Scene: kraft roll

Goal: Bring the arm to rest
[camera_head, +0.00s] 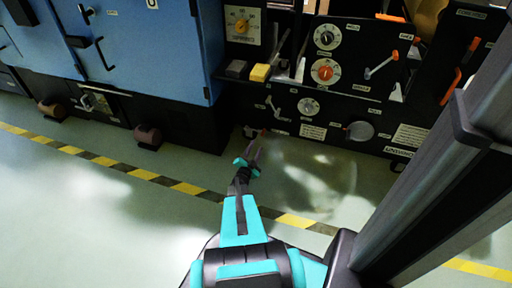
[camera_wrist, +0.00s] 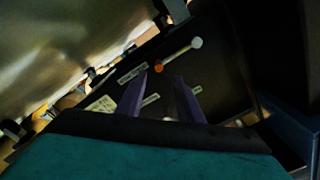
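My arm reaches forward over the floor in the head view, its gripper (camera_head: 254,150) in front of the lower part of the black machine panel. In the wrist view the two dark purple fingers of my gripper (camera_wrist: 160,78) stand apart with nothing between them. The gripper is open and empty. Beyond the fingertips, the wrist view shows a lever (camera_wrist: 178,54) with an orange end and a pale knob on a dark panel. I cannot tell whether the fingers touch anything.
A blue cabinet (camera_head: 140,45) stands at the left. The black panel (camera_head: 345,100) carries dials, levers and labels; a yellow block (camera_head: 260,72) sits on its ledge. A yellow-black floor stripe (camera_head: 188,188) crosses under my arm. The floor (camera_head: 90,220) at the left is clear.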

